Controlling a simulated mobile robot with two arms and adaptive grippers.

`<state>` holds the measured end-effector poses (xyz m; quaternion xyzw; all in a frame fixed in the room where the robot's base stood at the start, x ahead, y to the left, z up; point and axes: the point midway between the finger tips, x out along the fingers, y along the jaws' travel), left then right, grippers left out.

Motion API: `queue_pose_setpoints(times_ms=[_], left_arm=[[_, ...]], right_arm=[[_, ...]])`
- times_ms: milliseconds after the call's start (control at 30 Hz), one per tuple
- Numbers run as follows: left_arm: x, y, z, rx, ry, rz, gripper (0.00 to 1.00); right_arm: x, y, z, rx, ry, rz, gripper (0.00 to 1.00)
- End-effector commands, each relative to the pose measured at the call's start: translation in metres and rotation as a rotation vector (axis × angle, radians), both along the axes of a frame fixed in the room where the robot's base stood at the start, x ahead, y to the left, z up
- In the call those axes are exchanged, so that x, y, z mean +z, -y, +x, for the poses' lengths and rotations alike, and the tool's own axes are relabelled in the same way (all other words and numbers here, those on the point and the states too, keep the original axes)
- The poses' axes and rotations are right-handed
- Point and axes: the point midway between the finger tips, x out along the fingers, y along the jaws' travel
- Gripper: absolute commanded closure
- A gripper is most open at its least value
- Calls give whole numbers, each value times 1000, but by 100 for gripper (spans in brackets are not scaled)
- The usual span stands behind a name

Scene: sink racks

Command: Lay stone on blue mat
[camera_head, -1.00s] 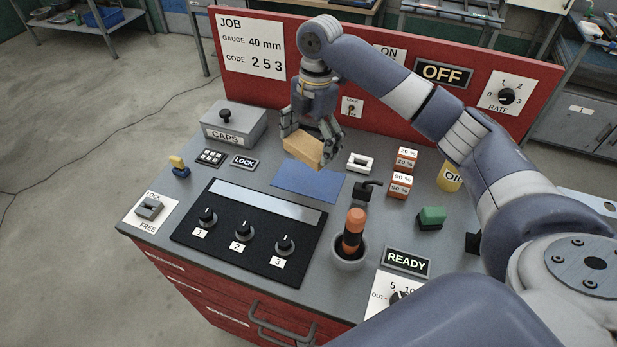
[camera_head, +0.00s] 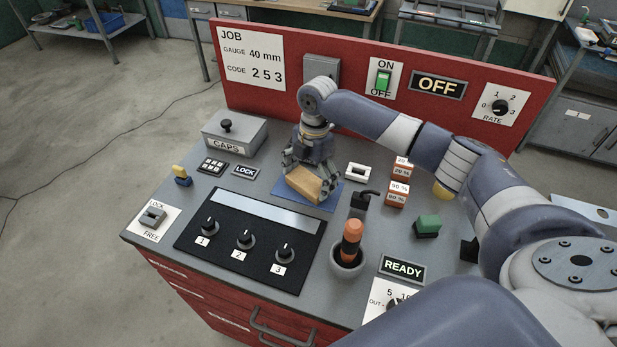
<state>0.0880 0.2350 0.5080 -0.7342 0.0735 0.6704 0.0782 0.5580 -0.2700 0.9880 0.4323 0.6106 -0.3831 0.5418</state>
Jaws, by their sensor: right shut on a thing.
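The stone, a tan rectangular block (camera_head: 308,187), is held between the fingers of my right gripper (camera_head: 307,174), which reaches down from above. The block is over the blue mat (camera_head: 334,197) and low to it, covering much of it in this view. Blue shows at the right and front of the block. I cannot tell whether the block's underside touches the mat. My left gripper is not in view.
A black panel with three knobs (camera_head: 250,244) lies in front and left of the mat. A white-framed switch (camera_head: 358,173), a black part (camera_head: 361,202), small labelled boxes (camera_head: 397,193) and an orange-handled tool in a grey cup (camera_head: 347,262) stand to the right.

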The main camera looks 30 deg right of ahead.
Motion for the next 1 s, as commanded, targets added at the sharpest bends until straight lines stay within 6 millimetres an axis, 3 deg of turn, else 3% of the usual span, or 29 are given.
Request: queue_pose_setpoints(times_ms=[67, 567, 667, 1000], left_arm=[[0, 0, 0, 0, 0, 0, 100], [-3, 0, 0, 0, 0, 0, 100], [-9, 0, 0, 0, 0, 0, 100], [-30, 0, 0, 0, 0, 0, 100]], right_arm=[[-1, 0, 0, 0, -1, 0, 0], [5, 1, 1, 0, 2, 1, 0], [18, 3, 2, -2, 5, 1, 0], [89, 10, 5, 0, 4, 0, 0]])
